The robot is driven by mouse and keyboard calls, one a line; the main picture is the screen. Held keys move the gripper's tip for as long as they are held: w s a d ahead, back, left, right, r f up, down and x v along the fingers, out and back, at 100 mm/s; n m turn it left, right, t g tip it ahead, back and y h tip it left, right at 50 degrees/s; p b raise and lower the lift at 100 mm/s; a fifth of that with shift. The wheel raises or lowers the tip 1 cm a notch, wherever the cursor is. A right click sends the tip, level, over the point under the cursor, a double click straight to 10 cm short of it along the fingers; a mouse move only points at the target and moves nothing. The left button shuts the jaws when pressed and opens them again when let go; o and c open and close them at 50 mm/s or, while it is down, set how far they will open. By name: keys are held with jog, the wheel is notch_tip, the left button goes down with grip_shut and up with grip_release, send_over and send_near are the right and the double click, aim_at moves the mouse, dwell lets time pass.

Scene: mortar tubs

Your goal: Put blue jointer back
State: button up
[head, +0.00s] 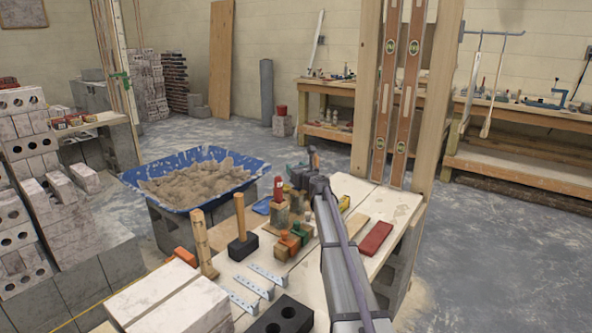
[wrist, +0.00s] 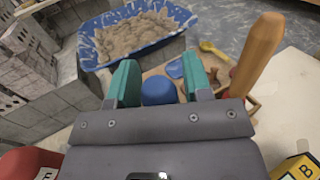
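In the wrist view the blue jointer (wrist: 158,92) shows only as a rounded blue end. The rest of the jointer is hidden by the gripper body. In the head view my gripper (head: 300,172) is above the far part of the work table (head: 345,190), near the mortar tub. The jointer cannot be made out clearly there.
The blue mortar tub (head: 190,200) stands behind the table. A wooden-handled mallet (head: 241,235), orange (head: 287,245) and green (head: 300,231) tools, a red block (head: 376,238) and a dark holed brick (head: 283,316) crowd the table. A timber post with two levels (head: 397,95) rises at the right.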

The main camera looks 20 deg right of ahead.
jog(key=shift+o, duration=1.2)
jog(key=s, duration=1.1)
jog(key=s+a+r+n+g+y+p, duration=0.35)
jog(key=s+a+n+p, duration=0.3)
jog(key=a+n, duration=0.35)
jog(key=s+a+r+n+g+y+p, duration=0.2)
jog(key=s+a+r+n+g+p, duration=0.15)
jog(key=s+a+n+p, duration=0.6)
jog(key=s+a+r+n+g+h+p, duration=0.1)
jog(key=s+a+n+g+h+p, duration=0.1)
jog(key=s+n, duration=0.3)
jog(key=s+a+r+n+g+h+p, duration=0.1)
jog(key=s+n+g+p, duration=0.4)
jog(key=s, duration=0.5)
jog(key=s+a+r+n+g+h+p, duration=0.1)
jog(key=s+a+n+g+h+p, duration=0.2)
jog(key=s+n, duration=0.3)
jog(key=shift+s+a+g+p, duration=0.5)
jog(key=shift+s+a+p, duration=0.1)
jog(key=shift+s+p, duration=0.05)
jog(key=shift+r+h, duration=0.1)
jog(key=shift+h, duration=0.15)
